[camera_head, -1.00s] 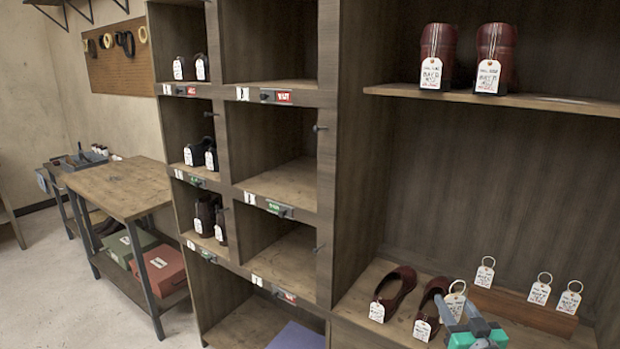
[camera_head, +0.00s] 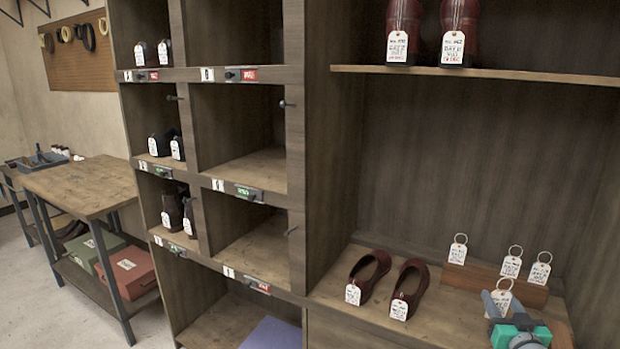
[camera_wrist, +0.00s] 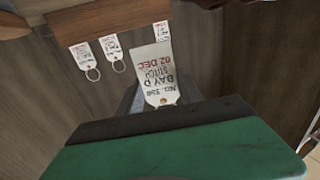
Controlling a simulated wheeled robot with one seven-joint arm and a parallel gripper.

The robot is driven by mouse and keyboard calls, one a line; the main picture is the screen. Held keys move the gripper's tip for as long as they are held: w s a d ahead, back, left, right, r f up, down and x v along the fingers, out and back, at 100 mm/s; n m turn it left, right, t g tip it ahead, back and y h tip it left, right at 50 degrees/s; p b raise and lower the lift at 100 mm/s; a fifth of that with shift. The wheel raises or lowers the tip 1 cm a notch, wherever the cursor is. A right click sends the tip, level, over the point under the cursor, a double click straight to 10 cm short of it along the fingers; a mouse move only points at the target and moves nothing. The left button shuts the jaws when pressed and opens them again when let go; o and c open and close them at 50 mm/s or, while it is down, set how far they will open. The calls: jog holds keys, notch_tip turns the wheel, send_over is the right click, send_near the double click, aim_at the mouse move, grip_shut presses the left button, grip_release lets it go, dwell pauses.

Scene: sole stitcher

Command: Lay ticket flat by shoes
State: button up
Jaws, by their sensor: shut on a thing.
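My gripper (camera_head: 503,310) is at the lower right of the head view, shut on a white ticket (camera_head: 500,299) with a metal ring. In the wrist view the held ticket (camera_wrist: 154,75) stands out from the jaws, and its print includes "BAY D", "STITCH" and "02 DEC". The dark red shoes, one on the left (camera_head: 371,272) and one on the right (camera_head: 408,286), sit on the lower shelf, left of my gripper. The held ticket is above the shelf, apart from the shoes.
A wooden block (camera_head: 489,278) behind my gripper holds several ringed tickets upright. The bare shelf (camera_head: 440,318) lies between the shoes and my gripper. An upper shelf (camera_head: 480,72) carries another tagged dark red pair. Cubbyholes with shoes and a workbench (camera_head: 80,183) are to the left.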

jog(key=shift+f+b, duration=0.3)
jog(key=shift+f, duration=0.85)
jog(key=shift+f, duration=0.1)
jog(key=shift+f+b, duration=0.2)
jog(key=shift+b, duration=1.05)
jog(key=shift+t+b, duration=0.3)
jog(key=shift+b, duration=0.2)
jog(key=t+h+b, duration=0.1)
jog(key=t+b, duration=0.3)
jog(key=b, duration=1.4)
jog(key=shift+t, duration=0.4)
jog(key=t+b, duration=0.2)
jog(key=b, duration=0.7)
jog(key=shift+h, duration=0.4)
